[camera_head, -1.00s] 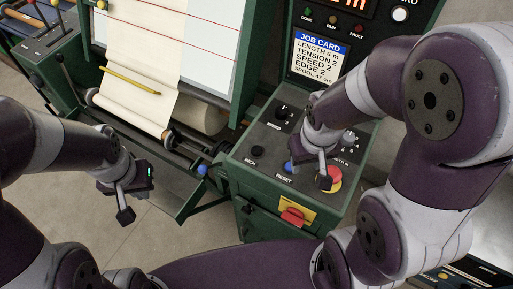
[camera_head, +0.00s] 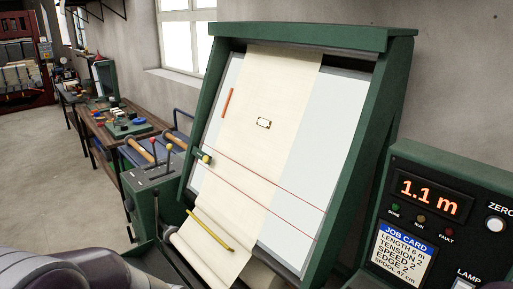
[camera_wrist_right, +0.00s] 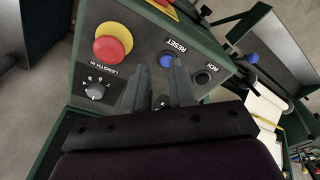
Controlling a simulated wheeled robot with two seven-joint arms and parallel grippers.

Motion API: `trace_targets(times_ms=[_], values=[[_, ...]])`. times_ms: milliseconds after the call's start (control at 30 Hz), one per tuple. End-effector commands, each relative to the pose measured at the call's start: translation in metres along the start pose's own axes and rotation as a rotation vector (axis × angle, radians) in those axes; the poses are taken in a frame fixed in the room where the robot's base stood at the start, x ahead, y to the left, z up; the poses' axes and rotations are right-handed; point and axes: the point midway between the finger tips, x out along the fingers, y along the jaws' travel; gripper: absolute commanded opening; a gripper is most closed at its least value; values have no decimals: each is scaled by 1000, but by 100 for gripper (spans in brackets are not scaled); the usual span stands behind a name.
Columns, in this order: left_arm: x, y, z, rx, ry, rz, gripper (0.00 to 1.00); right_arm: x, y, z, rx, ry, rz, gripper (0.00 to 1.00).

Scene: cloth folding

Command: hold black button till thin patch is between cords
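The pale cloth (camera_head: 262,85) runs down the sloped board. Two thin red cords cross it, an upper cord (camera_head: 270,183) and a lower cord (camera_head: 250,203). A small white patch with a brown edge (camera_head: 264,124) lies on the cloth above the upper cord, not between the cords. The black button (camera_wrist_right: 203,78) is on the green panel in the right wrist view, beside the blue reset button (camera_wrist_right: 166,60). My right gripper (camera_wrist_right: 160,80) is over the panel near both buttons, its two fingers apart with nothing between them. Contact with the black button cannot be made out. My left gripper is out of view.
The display (camera_head: 430,196) reads 1.1 m, above the job card (camera_head: 402,255). A red stop button (camera_wrist_right: 112,42) and a dial (camera_wrist_right: 96,91) share the panel.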

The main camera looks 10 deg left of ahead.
Motion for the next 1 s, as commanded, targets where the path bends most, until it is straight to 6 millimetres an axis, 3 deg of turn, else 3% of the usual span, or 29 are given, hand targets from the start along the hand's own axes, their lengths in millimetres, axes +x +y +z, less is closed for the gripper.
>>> trace_targets(times_ms=[33, 67, 1000], values=[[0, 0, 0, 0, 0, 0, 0, 0, 0, 0, 0, 0, 0, 7], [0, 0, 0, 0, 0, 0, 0, 0, 0, 0, 0, 0, 0, 0], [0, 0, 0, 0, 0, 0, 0, 0, 0, 0, 0, 0, 0, 0]])
